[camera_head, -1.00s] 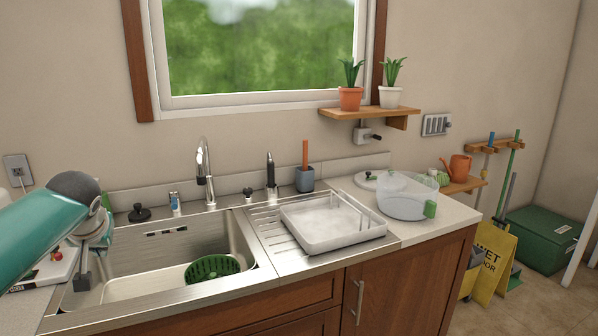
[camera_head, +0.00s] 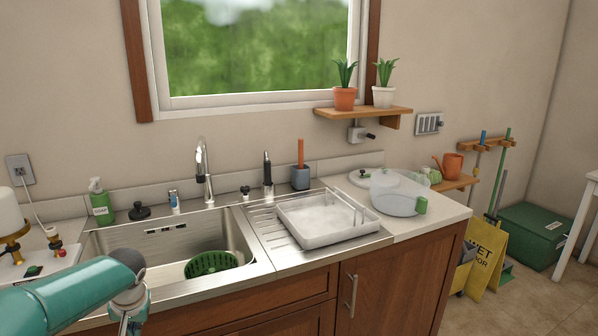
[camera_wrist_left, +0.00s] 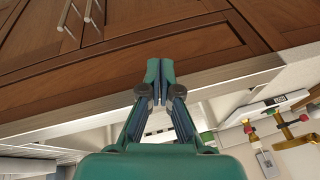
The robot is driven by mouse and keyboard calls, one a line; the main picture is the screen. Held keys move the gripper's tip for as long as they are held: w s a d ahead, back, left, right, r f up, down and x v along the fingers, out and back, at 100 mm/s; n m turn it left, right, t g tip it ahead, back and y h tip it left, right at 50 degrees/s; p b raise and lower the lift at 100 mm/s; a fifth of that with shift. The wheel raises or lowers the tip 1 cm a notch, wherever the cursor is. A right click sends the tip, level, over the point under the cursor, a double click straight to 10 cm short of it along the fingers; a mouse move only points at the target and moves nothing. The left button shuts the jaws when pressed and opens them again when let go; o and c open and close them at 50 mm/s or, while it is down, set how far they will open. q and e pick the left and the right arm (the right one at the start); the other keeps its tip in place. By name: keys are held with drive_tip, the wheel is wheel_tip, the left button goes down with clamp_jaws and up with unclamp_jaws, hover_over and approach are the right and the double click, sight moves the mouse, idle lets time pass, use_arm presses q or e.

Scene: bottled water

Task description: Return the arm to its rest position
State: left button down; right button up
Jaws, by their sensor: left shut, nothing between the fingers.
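My left arm comes in from the lower left of the head view, in front of the sink's near edge. Its gripper is mostly cut off by the bottom of that view; only its upper part (camera_head: 130,322) shows. In the left wrist view my left gripper (camera_wrist_left: 153,68) is shut, with its fingertips together and nothing between them. Behind the fingertips are the brown cabinet front (camera_wrist_left: 120,55) and the counter's edge. My right gripper is in neither view.
The steel sink (camera_head: 250,250) holds a green colander (camera_head: 210,264). A white drying tray (camera_head: 325,238) stands right of it, with a clear container (camera_head: 395,205) on the counter beyond. A soap bottle (camera_head: 101,205) and a white appliance (camera_head: 15,225) stand at the left.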

use_arm(q)
drive_tip(key=s+d+f+m+g+h, duration=0.1)
drive_tip(key=s+d+f, duration=0.4)
drive_tip(key=f, duration=0.2)
drive_tip(key=s+d+f+g+h, duration=0.2)
drive_tip(key=s+d+f, duration=0.2)
drive_tip(key=f, duration=0.4)
drive_tip(key=s+d+f+m+g+h, duration=0.1)
drive_tip(key=s+d+f, duration=0.4)
drive_tip(key=f, duration=0.2)
drive_tip(key=s+d+f+n+t+h, duration=0.1)
drive_tip(key=s+d+f, duration=0.2)
drive_tip(key=s+d, duration=0.2)
drive_tip(key=s+d+f+h+p, duration=0.1)
drive_tip(key=s+d+f+h, duration=0.1)
drive_tip(key=s, duration=0.7)
drive_tip(key=shift+s+d+f+n+t, duration=0.4)
drive_tip(key=shift+d+f, duration=0.3)
drive_tip(key=shift+d, duration=0.7)
